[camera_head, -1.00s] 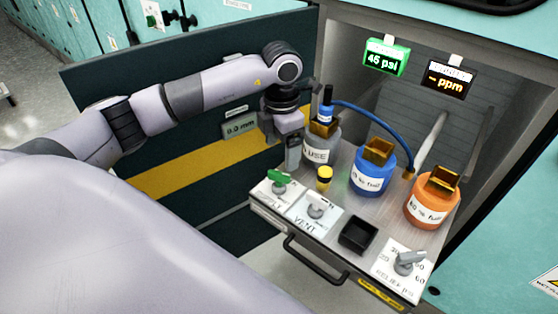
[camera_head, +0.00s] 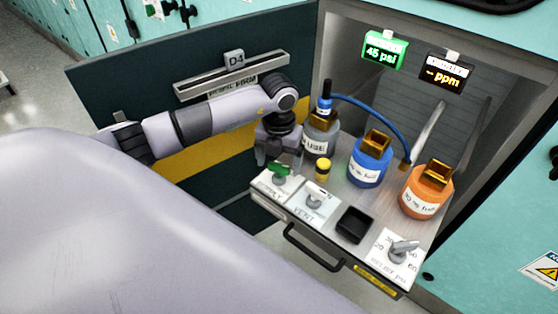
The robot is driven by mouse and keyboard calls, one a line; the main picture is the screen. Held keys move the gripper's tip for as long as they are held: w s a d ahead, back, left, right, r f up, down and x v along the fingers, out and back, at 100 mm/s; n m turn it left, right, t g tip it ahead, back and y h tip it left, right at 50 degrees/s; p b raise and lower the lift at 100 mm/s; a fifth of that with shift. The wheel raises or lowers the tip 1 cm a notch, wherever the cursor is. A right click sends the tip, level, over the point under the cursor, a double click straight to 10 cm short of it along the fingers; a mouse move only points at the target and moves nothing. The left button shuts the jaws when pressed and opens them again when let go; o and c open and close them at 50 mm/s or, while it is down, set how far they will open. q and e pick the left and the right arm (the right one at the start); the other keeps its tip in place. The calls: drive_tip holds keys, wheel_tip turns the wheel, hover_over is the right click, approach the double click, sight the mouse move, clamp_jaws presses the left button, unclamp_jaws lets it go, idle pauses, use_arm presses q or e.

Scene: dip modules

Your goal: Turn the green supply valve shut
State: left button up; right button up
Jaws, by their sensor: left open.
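The green supply valve handle (camera_head: 279,170) sits on a white label plate (camera_head: 272,184) at the left front corner of the metal shelf. My left gripper (camera_head: 279,159) is open and points down just above and behind the green handle. Its fingers are spread, with nothing visible between them. I cannot tell whether a finger touches the handle. The grey vent valve (camera_head: 318,195) is just right of the green one. My right gripper is not in view.
A yellow-capped part (camera_head: 323,170), a grey bottle (camera_head: 321,137) with a blue hose, a blue bottle (camera_head: 370,162) and an orange bottle (camera_head: 427,192) stand nearby. A black square cup (camera_head: 354,225) and relief knob (camera_head: 403,247) are at right. A green display (camera_head: 385,50) reads 45 psi.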

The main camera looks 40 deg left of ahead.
use_arm(q)
drive_tip(key=shift+f, duration=0.35)
drive_tip(key=c, duration=1.1)
drive_tip(key=shift+o, duration=0.2)
drive_tip(key=shift+a+f+m+b, duration=0.1)
drive_tip(key=shift+m+b, duration=0.45)
drive_tip(key=shift+m, duration=1.65)
drive_tip(key=o, duration=1.1)
drive_tip(key=shift+c, duration=0.2)
